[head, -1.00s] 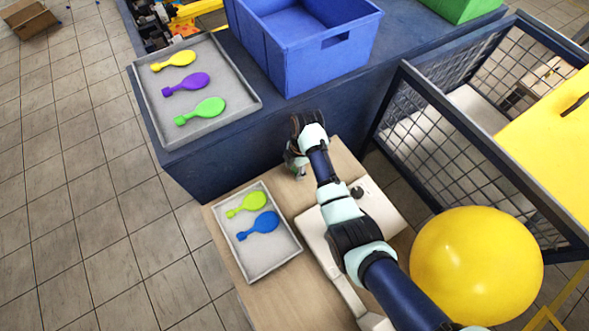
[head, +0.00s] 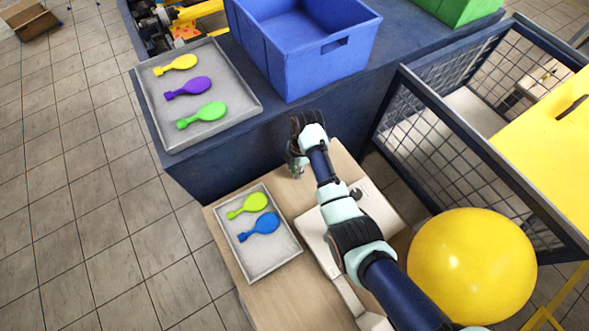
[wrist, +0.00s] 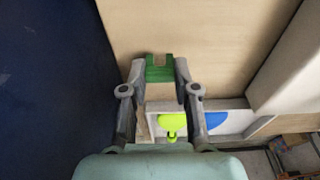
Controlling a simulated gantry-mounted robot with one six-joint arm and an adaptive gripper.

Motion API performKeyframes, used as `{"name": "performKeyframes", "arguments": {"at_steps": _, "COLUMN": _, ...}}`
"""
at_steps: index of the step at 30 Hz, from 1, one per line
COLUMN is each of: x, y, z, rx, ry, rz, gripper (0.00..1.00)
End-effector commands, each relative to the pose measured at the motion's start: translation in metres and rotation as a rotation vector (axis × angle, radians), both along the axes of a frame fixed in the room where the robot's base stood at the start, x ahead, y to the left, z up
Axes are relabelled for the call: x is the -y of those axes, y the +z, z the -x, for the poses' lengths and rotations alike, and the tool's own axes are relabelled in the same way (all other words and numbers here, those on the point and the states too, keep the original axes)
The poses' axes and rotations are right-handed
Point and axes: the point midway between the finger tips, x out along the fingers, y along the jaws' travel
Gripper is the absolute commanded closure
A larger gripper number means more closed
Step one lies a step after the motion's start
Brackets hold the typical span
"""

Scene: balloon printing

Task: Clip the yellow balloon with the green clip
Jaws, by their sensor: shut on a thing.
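The green clip (wrist: 159,70) is held between my fingertips in the wrist view, above a light wooden surface. My gripper (wrist: 160,78) is shut on it. In the head view my gripper (head: 297,165) hangs near the back edge of the wooden table, beside the dark blue bench; the clip is hard to make out there. A large inflated yellow balloon (head: 472,267) is at the lower right, to the right of my arm and apart from my gripper. Its neck is hidden. A small flat yellow balloon (head: 176,64) lies in the upper grey tray.
The upper tray (head: 214,133) also holds purple and green balloons. A lower tray (head: 270,264) on the wooden table (head: 262,296) holds lime and blue ones. A blue bin (head: 295,72) stands on the bench. A mesh-sided frame (head: 450,130) stands at right.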

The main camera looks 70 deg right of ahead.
Motion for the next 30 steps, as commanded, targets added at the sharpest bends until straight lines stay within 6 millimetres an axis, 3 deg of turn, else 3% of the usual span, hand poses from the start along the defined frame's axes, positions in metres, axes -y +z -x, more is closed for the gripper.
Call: {"name": "performKeyframes", "arguments": {"at_steps": 30, "x": 0.0, "y": 0.076, "z": 0.0, "rx": 0.0, "ry": 0.0, "rz": 0.0, "gripper": 0.93}}
